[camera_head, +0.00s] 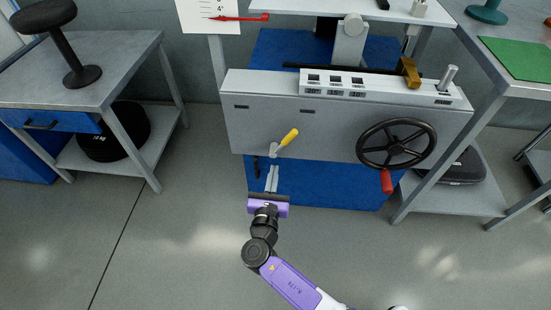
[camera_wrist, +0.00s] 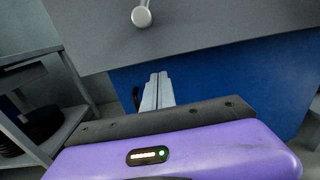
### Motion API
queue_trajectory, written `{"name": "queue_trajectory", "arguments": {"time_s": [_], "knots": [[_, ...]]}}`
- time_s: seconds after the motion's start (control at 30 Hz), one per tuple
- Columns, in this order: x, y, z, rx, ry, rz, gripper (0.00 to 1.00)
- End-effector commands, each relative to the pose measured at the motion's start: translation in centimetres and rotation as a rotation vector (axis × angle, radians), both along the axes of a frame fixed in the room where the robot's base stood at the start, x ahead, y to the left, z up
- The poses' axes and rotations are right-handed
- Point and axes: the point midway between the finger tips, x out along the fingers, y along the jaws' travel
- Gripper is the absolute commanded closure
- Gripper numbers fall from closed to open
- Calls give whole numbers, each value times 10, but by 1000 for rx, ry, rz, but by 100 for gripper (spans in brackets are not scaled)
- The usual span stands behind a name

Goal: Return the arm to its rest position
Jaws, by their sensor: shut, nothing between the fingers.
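My arm reaches up from the bottom of the head view, purple and black. My gripper (camera_head: 271,178) is shut and empty, its two grey fingers side by side just below the front edge of the grey machine panel (camera_head: 340,135). In the wrist view the fingers (camera_wrist: 158,90) point away from the purple wrist body, with a small gap to the panel above them. A lever with a yellow grip (camera_head: 288,137) stands on the panel just above my gripper. Its pale knob end (camera_wrist: 141,16) seems to show at the top of the wrist view.
The floor (camera_head: 150,240) around my arm is clear.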

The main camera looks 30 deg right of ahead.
Motion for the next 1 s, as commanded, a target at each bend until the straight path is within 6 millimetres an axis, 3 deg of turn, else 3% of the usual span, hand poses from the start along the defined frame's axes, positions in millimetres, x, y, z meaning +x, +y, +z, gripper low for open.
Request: {"name": "queue_trajectory", "arguments": {"time_s": [0.1, 0.3, 0.7, 0.77, 0.87, 1.0], "knots": [[-16, 13, 2, 1, 1, 3, 100], [-30, 23, 1, 0, 0, 2, 100], [-31, 28, -1, 40, -25, 16, 100], [-26, 33, -8, 117, -42, 43, 100], [-11, 51, -12, 368, -106, 98, 100], [-24, 74, -30, 782, -171, 144, 100]]}}
